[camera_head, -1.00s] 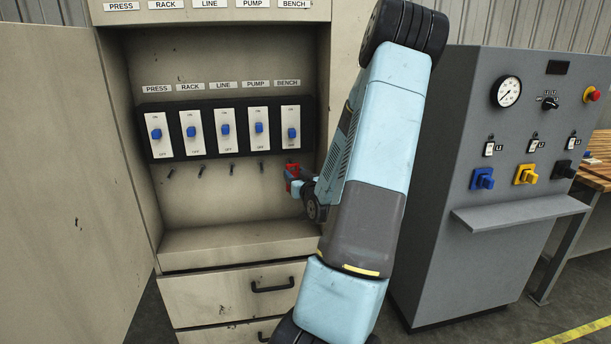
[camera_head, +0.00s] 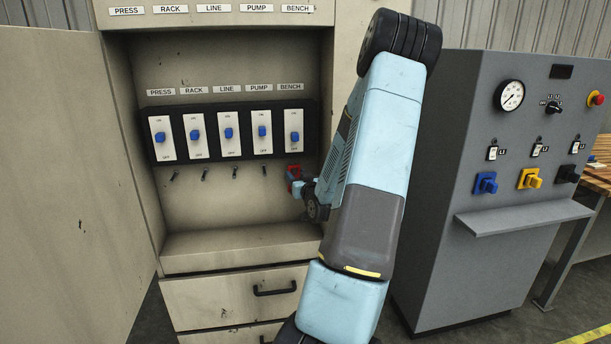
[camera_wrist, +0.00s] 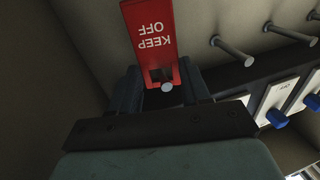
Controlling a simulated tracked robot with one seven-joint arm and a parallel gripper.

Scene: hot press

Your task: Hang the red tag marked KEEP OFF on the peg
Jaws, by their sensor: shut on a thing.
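The red tag (camera_wrist: 152,42) shows upside down in the wrist view, with KEEP OFF in white letters. It is between the two fingers of my gripper (camera_wrist: 160,88), which is shut on its slotted end. A round peg end (camera_wrist: 167,88) shows at the tag's slot and seems to come through it; how deep is unclear. In the head view the tag (camera_head: 292,174) is small, below the BENCH switch (camera_head: 294,132), at the right end of the peg row. My gripper (camera_head: 301,187) partly covers it, and the peg there is hidden.
A grey control console (camera_head: 450,220) stands at right.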

